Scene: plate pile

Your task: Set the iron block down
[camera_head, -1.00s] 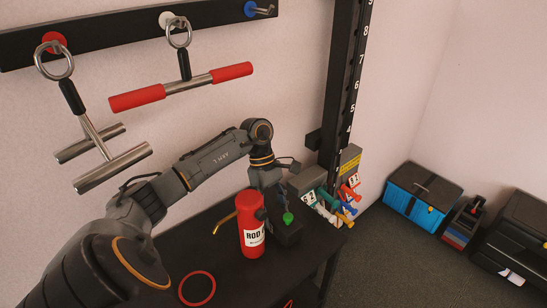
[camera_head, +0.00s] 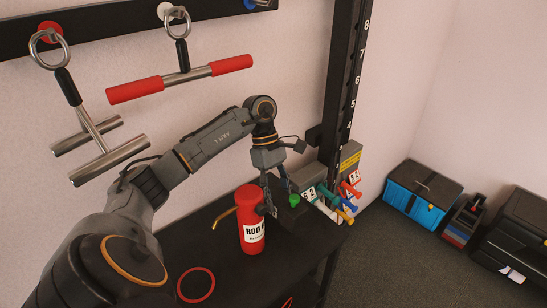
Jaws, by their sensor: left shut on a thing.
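My left gripper (camera_head: 277,192) points down behind the red cylinder, over the dark bench. It is shut on a dark block, which I take for the iron block (camera_head: 294,216). The red cylinder hides part of the block and of one finger. I cannot tell whether the block's underside touches the bench. My right gripper is not in view.
The red cylinder (camera_head: 250,222) labelled "ROD" stands close to the gripper. A red ring (camera_head: 196,285) marks bare bench (camera_head: 180,248). Coloured pegs (camera_head: 342,205) and a numbered post (camera_head: 346,100) stand at the right. Handles (camera_head: 182,78) hang above left.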

